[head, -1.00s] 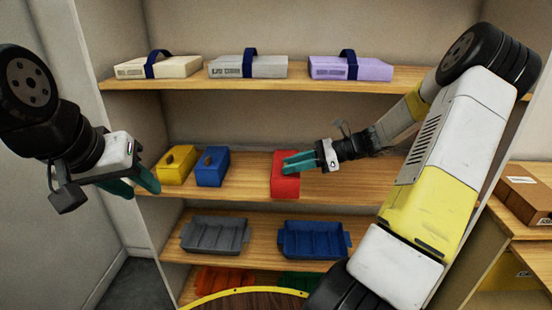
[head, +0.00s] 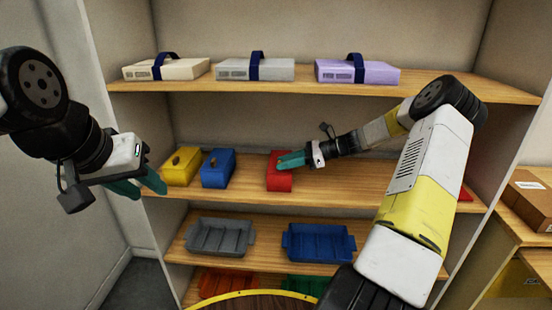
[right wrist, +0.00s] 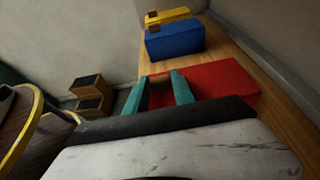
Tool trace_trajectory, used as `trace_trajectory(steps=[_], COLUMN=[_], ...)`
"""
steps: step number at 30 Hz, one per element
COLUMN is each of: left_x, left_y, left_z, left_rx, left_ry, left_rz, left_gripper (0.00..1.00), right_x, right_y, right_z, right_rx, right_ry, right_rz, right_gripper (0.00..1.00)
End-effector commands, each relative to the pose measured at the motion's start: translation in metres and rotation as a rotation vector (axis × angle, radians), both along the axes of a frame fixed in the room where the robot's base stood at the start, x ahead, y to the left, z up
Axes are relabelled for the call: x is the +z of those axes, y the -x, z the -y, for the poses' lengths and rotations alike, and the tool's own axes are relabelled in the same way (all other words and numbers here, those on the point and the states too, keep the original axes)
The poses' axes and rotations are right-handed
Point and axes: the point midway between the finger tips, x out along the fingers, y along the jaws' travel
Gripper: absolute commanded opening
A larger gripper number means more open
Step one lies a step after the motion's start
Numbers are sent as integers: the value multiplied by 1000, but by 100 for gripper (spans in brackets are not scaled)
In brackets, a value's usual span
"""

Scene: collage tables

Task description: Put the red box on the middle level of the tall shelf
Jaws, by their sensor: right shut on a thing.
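The red box (head: 280,182) is at the middle level of the tall shelf (head: 340,191), right of a blue box. It looks upright; whether its base touches the board is hard to tell. My right gripper (head: 291,160) reaches in from the right and is shut on its upper part. In the right wrist view the red box (right wrist: 222,82) lies at the teal fingers (right wrist: 158,94), with some red between them. My left gripper (head: 142,185) is empty, its fingers apart, in front of the shelf's left side.
The yellow box (head: 182,167) and blue box (head: 217,169) stand left on the same level. Cases (head: 255,69) line the level above. A grey tray (head: 220,236) and blue tray (head: 318,242) sit below. A cardboard box (head: 527,199) stands at right.

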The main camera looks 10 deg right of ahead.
Motion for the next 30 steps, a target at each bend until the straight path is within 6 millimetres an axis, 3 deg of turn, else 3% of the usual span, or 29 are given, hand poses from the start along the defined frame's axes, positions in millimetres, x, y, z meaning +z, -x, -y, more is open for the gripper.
trace_trajectory(steps=[6,7,10,21,26,30], left_x=[0,0,0,0,0,0], left_y=[0,0,0,0,0,0], left_z=[0,0,0,0,0,0], left_rx=[0,0,0,0,0,0], left_ry=[0,0,0,0,0,0], left_rz=[0,0,0,0,0,0], left_gripper=[36,36,36,36,36,36], right_x=[-1,-1,-1,1,9,19], right_y=[0,0,0,0,5,13], right_z=[0,0,0,2,23,51], right_rx=[0,-1,-1,-2,-5,-5], right_ry=[0,1,1,1,5,5], right_rz=[0,0,0,1,2,3], right_gripper=[0,34,52,52,52,52])
